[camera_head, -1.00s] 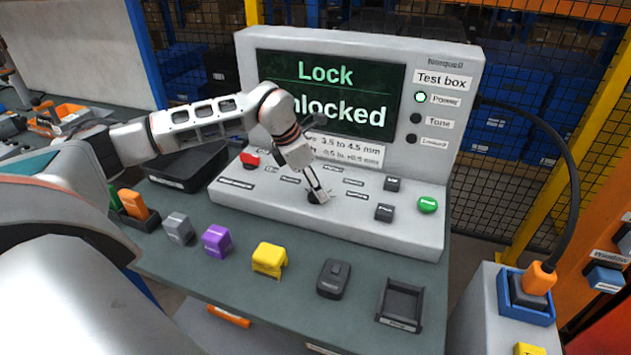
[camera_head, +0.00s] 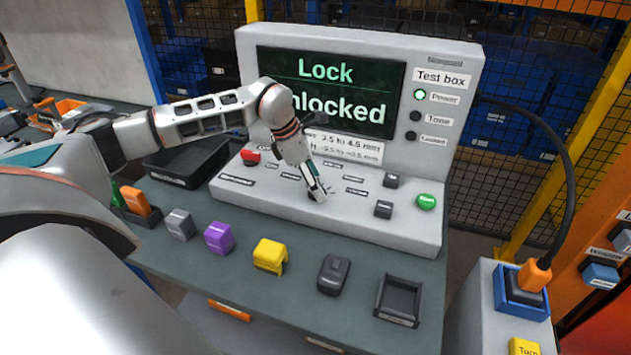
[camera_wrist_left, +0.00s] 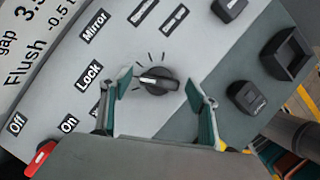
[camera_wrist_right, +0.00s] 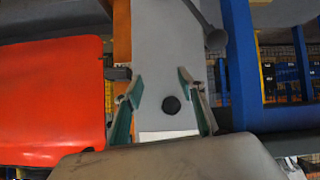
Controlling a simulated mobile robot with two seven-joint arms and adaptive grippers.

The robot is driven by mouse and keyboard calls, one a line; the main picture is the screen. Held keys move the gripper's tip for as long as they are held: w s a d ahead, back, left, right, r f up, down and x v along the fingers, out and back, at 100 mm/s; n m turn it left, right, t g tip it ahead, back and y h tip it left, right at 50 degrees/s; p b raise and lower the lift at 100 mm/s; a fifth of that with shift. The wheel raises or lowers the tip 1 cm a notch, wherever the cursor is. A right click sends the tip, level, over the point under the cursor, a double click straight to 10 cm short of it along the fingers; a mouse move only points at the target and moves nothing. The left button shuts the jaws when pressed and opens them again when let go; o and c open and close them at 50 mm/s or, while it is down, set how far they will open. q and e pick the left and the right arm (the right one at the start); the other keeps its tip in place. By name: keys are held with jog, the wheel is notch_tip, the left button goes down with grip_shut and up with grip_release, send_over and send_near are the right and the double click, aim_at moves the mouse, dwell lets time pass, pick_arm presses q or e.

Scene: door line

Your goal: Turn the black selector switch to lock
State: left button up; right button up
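The black selector switch (camera_wrist_left: 160,79) is a round knob with a raised grip bar and a pale pointer line toward the picture's left in the left wrist view. Short tick marks fan around it on the grey panel. My left gripper (camera_wrist_left: 157,83) is open, with one finger on each side of the knob; contact cannot be told. In the head view, the left gripper (camera_head: 318,190) reaches down to the panel and mostly hides the switch. The Lock label (camera_wrist_left: 88,77) lies near the left finger. The screen (camera_head: 330,92) reads Lock and Unlocked. My right gripper (camera_wrist_right: 160,82) is open and empty.
The test box panel also holds a red button (camera_head: 250,157), a green button (camera_head: 427,202) and black buttons (camera_head: 383,209). Purple (camera_head: 219,238) and yellow (camera_head: 270,254) blocks and an empty black tray (camera_head: 399,299) are on the bench in front. A cable (camera_head: 568,170) hangs at right.

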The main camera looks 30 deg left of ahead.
pick_arm(q)
jog(key=v, duration=1.2)
jog(key=shift+w, duration=0.1)
dwell(0.5)
